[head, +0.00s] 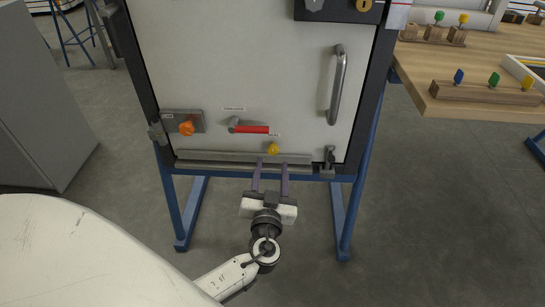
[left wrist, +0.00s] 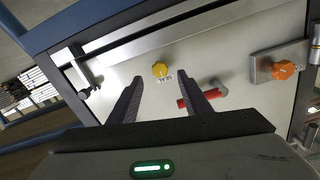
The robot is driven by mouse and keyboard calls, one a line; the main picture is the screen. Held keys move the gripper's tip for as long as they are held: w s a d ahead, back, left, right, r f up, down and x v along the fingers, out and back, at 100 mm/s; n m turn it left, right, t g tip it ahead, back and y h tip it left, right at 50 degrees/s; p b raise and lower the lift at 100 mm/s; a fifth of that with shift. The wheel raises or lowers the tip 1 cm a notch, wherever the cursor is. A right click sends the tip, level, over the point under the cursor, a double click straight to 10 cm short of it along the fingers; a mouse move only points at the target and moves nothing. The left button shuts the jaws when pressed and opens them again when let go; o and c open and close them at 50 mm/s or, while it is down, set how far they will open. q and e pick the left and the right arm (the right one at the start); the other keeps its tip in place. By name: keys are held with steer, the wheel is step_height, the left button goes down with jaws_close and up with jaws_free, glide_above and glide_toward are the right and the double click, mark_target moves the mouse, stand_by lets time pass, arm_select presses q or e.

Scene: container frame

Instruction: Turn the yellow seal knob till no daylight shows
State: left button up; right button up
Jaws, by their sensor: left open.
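The yellow seal knob (head: 273,149) sits low on the pale door panel (head: 235,60), just above the grey strip (head: 215,157) along its bottom edge. It also shows in the left wrist view (left wrist: 159,69), with a small label beside it. My left gripper (head: 271,163) is open and empty, in front of the strip and just below the knob in the head view. In the left wrist view the knob appears between and beyond the two fingertips (left wrist: 166,84), apart from both. Whether daylight shows under the door I cannot tell. My right gripper is not in view.
Near the knob are a red-handled lever (head: 250,129), an orange knob (head: 187,127) on a grey plate and a latch (head: 328,160). A vertical grab handle (head: 338,85) is at the upper right. A wooden table (head: 470,75) with colored keys stands at right.

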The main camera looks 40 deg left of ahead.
mark_target(273, 152)
arm_select(q)
steer(key=x, duration=0.5)
steer(key=shift+w, duration=0.1)
steer(key=c, duration=1)
